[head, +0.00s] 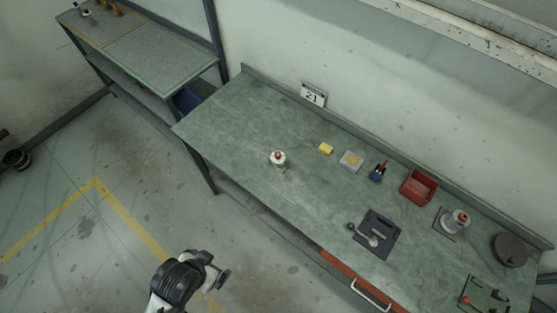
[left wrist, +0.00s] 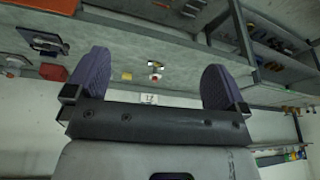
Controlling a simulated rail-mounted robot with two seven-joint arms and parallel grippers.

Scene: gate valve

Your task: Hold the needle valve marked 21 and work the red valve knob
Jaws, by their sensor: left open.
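The needle valve (head: 279,164) is a small pale fitting topped by a red knob (head: 278,155). It stands on the left-middle part of the green-grey workbench (head: 232,117), and a placard marked 21 (head: 313,95) is at the bench's back edge behind it. My left gripper (head: 218,274) is low in the head view, over the floor in front of the bench and well apart from the valve. In the left wrist view, its two purple-padded fingers (left wrist: 156,62) are spread and empty, with the small distant red knob (left wrist: 155,77) seen between them. My right gripper is not in view.
The bench left of the valve is clear. A second bench (head: 150,50) stands at upper left.

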